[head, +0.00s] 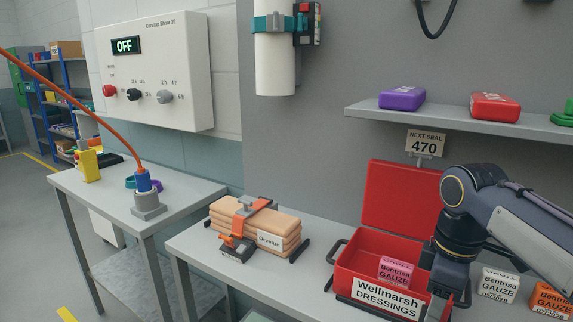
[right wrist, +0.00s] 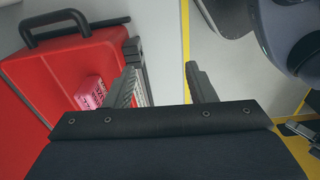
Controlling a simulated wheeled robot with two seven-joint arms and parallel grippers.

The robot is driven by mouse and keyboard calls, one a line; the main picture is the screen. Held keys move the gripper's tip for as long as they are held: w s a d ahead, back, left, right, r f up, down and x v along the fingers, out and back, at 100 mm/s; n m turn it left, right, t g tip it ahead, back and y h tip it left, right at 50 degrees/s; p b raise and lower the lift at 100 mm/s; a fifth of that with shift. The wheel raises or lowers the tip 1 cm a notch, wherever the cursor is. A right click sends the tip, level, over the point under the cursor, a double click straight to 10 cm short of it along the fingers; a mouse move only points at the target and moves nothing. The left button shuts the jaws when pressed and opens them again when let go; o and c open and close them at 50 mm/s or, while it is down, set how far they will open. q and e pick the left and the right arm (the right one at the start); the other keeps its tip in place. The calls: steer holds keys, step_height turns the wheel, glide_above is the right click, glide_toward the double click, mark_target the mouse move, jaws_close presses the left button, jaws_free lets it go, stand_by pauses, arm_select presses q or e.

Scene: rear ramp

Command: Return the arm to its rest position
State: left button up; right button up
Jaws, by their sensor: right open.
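My right arm (head: 480,220) comes in from the right edge in the head view and bends down beside the red dressings box (head: 348,275). Its gripper is low at the box's right front corner, mostly hidden behind the wrist in that view. In the right wrist view the two fingers of the right gripper (right wrist: 163,78) stand apart with nothing between them. The red box (right wrist: 65,62) lies left of the fingers there, with a pink gauze pack (right wrist: 90,92) inside. The pink pack also shows in the open box in the head view (head: 396,270). My left gripper is not in view.
A white gauze pack (head: 497,285) and an orange one (head: 550,299) stand right of the box, close to my arm. A shelf (head: 455,118) with purple and red cases is above. A strapped tan bundle (head: 255,222) lies left on the bench.

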steer(key=s+a+f+m+t+y+p, duration=0.1)
steer(key=s+a+m+t+p, duration=0.1)
steer(key=s+m+p, duration=0.2)
steer(key=s+a+f+m+t+y+p, duration=0.2)
steer(key=s+m+p, duration=0.3)
steer(key=s+m, duration=0.4)
steer(key=s+t, duration=0.1)
steer(key=s, duration=0.1)
steer(key=shift+s+a+f+y, duration=0.2)
steer(key=shift+s+f+y, duration=0.1)
steer(key=shift+s, duration=0.1)
steer(key=shift+o, duration=0.4)
